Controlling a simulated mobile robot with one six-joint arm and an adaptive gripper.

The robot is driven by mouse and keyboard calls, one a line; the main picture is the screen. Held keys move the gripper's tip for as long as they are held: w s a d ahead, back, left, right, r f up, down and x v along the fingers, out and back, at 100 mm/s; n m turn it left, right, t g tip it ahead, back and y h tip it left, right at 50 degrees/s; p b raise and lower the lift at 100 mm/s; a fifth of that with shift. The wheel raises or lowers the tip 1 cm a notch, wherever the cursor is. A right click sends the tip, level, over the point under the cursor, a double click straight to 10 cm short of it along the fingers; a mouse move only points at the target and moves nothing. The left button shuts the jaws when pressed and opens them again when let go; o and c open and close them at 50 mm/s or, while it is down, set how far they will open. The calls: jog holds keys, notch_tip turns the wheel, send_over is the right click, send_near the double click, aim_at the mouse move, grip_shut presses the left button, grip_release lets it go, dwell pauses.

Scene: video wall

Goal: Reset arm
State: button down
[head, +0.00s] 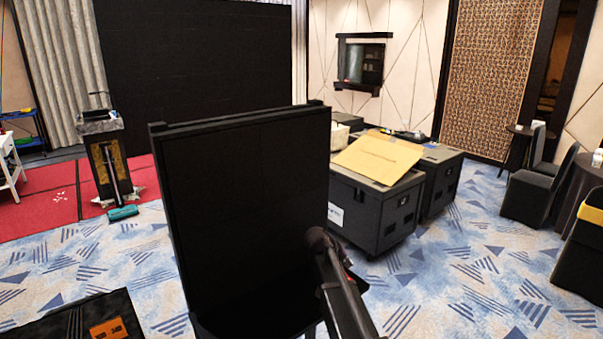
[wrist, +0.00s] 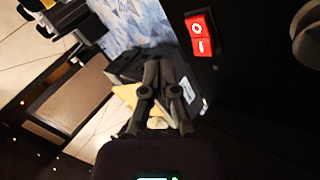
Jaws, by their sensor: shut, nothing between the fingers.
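My gripper (wrist: 158,55) is shut and empty in the wrist view, its dark fingers together at the middle of the picture. A red rocker switch (wrist: 200,34) marked O and I sits on a dark surface to the right of the fingertips, with a visible gap between. In the head view, part of my arm shows at the bottom, right of a tall black panel (head: 245,200). The fingers cannot be made out there.
Black flight cases (head: 372,212) stand beyond the panel, with a cardboard sheet (head: 377,157) on top. A dark lectern (head: 108,165) stands at left on red carpet. Dark chairs (head: 533,190) and a draped table are at right. Patterned carpet (head: 470,275) is clear at lower right.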

jog(key=s+f+m+g+y, duration=0.1)
jog(key=s+f+g+y, duration=0.1)
jog(key=s, duration=1.1)
jog(key=s+f+g+y, duration=0.2)
jog(key=s+y, duration=0.3)
jog(key=s, duration=0.9)
jog(key=shift+a+f+m, duration=0.2)
jog(key=shift+f+m, duration=0.15)
jog(key=shift+m, duration=0.05)
jog(key=shift+a, duration=0.1)
